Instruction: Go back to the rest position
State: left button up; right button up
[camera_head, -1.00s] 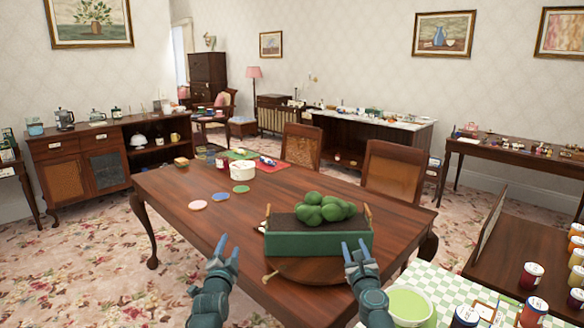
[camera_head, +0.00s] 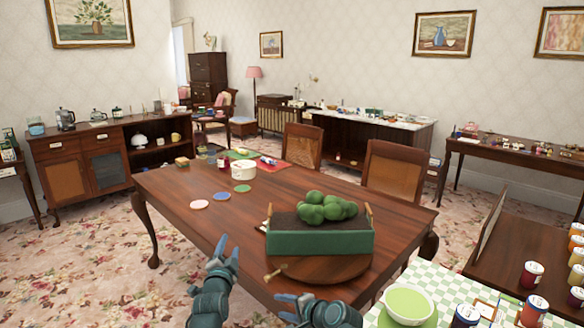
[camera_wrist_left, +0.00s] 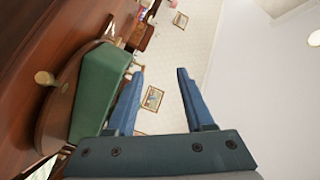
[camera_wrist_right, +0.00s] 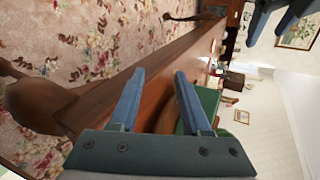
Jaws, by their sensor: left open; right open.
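My left gripper (camera_head: 226,250) is open and empty, in front of the near edge of the dining table (camera_head: 190,235) in the head view. Its blue fingers (camera_wrist_left: 155,95) stand apart with nothing between them in the left wrist view. My right gripper (camera_head: 288,308) is low at the near edge, just right of the left one, pointing left. Its fingers (camera_wrist_right: 158,95) are open and empty in the right wrist view. Fingers of my left gripper also show at the top right of that view.
A green crate (camera_head: 320,243) of green produce sits on a round wooden board (camera_head: 345,268) near both grippers. At the right, a checkered cloth (camera_head: 385,318) carries a green bowl (camera_head: 408,303) and several jars. Coasters (camera_head: 221,196) lie farther left on the table.

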jog(key=s+d+f+n+g+h, duration=0.2)
jog(key=s+f+n+g+h, duration=0.3)
jog(key=s+f+n, duration=0.6)
jog(key=s+d+n+g+h, duration=0.4)
jog(key=s+d, duration=0.2)
jog(key=s, duration=0.3)
pick_arm(q)
jog(key=s+d+f+n+g+h, duration=0.1)
jog(key=s+d+f+g, duration=0.35)
jog(key=f, duration=0.25)
jog(key=s+d+f+n+g+h, duration=0.1)
jog(key=s+d+f+g, duration=0.3)
jog(key=d+f, duration=0.25)
jog(key=s+d+f+n+g+y, duration=0.1)
jog(key=s+f+n+g, duration=0.3)
jog(key=s, duration=0.7)
jog(key=s+f+n+g+y, duration=0.15)
jog(key=s+f+g, duration=0.35)
jog(key=s, duration=0.6)
notch_tip(320, 180, up, 17)
jog(key=p, duration=1.6)
jog(key=shift+w+g, duration=0.15)
jog(key=shift+g, duration=0.2)
pick_arm(e)
notch_tip(320, 180, up, 17)
jog(key=shift+w+f, duration=0.15)
jog(key=shift+w, duration=0.2)
jog(key=shift+d, duration=0.1)
